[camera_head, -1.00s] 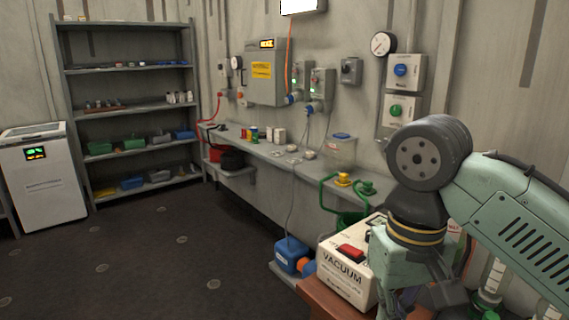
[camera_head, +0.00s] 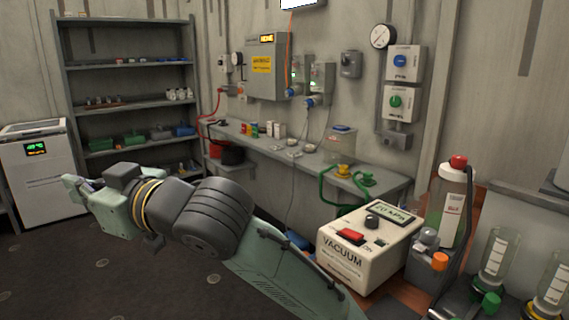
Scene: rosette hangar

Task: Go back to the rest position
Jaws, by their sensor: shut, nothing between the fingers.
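My gripper (camera_head: 76,187) is at the end of my pale green arm, at the left of the head view, in the air over the dark floor and pointing left. Its fingertips are small in the picture, with no object visible in them. The arm reaches in from the bottom middle, with a black ribbed wrist joint and a yellow-banded collar. The gripper is clear of the bench and the white vacuum unit (camera_head: 345,262).
A wall bench (camera_head: 375,187) carries cans, a clear container (camera_head: 340,147) and a green hose. Glass bottles (camera_head: 497,258) and a red-capped bottle (camera_head: 452,200) stand at right. Shelving (camera_head: 130,65) and a white cabinet (camera_head: 40,180) stand at the back left. Dark floor (camera_head: 40,265) lies open.

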